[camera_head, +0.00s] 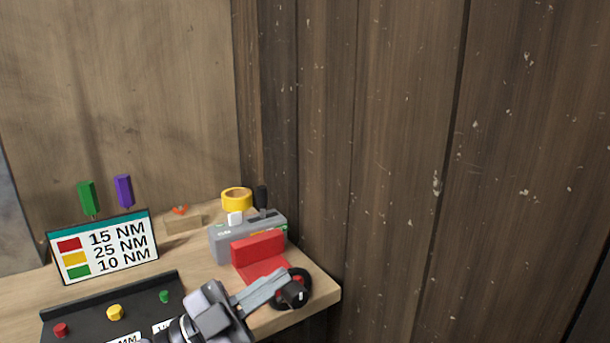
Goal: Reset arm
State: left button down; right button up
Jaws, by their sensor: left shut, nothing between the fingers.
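My left gripper (291,290) is in the lower middle of the head view, at the front right corner of the wooden bench. It is shut and holds nothing. Its grey wrist and fingers reach up and to the right, with the tips over a small dark round object (305,283) that they partly cover. I cannot tell whether they touch it. A red block-like thing (258,246) stands just behind the fingers. My right gripper is not in view.
The bench (327,290) carries a torque sign (105,247), a black tray (85,314) with coloured knobs, a grey device (220,242), a yellow ring (237,198) and a small wooden block (183,223). A plank wall (400,150) closes the right side.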

pick_arm(q)
jog(key=s+a+f+n+t+y+p, duration=0.1)
jog(key=s+a+f+n+t+y, duration=0.1)
jog(key=a+f+n+y, duration=0.45)
jog(key=s+a+f+n+t+y, duration=0.15)
jog(key=f+n+y, duration=0.3)
jog(key=f, duration=0.45)
jog(key=s+a+f+n+t+y+p, duration=0.1)
jog(key=s+a+f+n+y, duration=0.25)
jog(key=f+n+y, duration=0.35)
jog(key=s+a+f+g, duration=0.4)
jog(key=s+f, duration=0.6)
jog(key=shift+s+f+g+p, duration=0.2)
jog(key=shift+s+g+p, duration=0.15)
jog(key=shift+p, duration=0.1)
jog(key=c, duration=1.8)
grip_release()
jog(key=shift+w, duration=0.1)
